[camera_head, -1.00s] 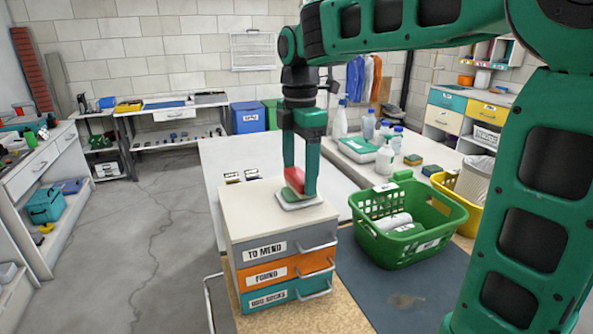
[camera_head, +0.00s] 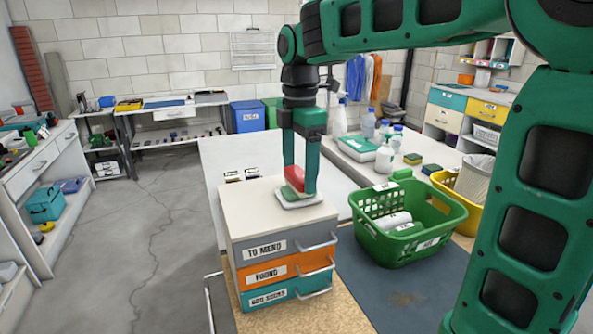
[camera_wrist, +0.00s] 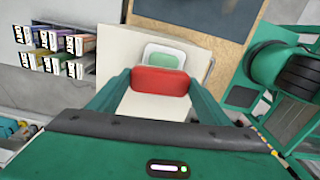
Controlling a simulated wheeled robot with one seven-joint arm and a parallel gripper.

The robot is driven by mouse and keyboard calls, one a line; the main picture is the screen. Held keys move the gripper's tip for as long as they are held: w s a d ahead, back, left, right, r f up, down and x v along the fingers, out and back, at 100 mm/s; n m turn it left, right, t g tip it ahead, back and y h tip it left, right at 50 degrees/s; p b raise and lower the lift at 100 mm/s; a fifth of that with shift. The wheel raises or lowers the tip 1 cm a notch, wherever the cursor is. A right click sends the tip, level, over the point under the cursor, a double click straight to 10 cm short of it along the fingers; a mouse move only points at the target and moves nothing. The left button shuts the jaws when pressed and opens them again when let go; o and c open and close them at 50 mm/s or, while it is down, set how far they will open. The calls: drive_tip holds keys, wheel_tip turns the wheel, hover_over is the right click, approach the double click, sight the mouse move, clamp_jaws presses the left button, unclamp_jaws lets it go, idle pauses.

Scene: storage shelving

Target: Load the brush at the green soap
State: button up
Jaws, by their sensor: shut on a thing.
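My gripper (camera_head: 299,189) points down over the drawer unit and is shut on a red brush (camera_head: 296,179). The brush also shows between the fingers in the wrist view (camera_wrist: 160,81); its bristles are hidden. The green soap (camera_wrist: 166,58) lies in a white dish (camera_wrist: 164,48) on the unit's top. In the head view the soap (camera_head: 292,195) shows just under the brush, partly hidden by the fingers, in the dish (camera_head: 300,204). The brush is right at the soap; I cannot tell whether they touch.
The drawer unit (camera_head: 262,217) has grey, orange and teal labelled drawers. A green basket (camera_head: 384,221) with white rolls stands to its right. Bottles (camera_head: 385,160) stand on the white table behind. The unit's top around the dish is clear.

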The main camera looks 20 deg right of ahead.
sight(299, 173)
drive_tip(key=shift+r, duration=3.5)
drive_tip(key=shift+s, duration=0.1)
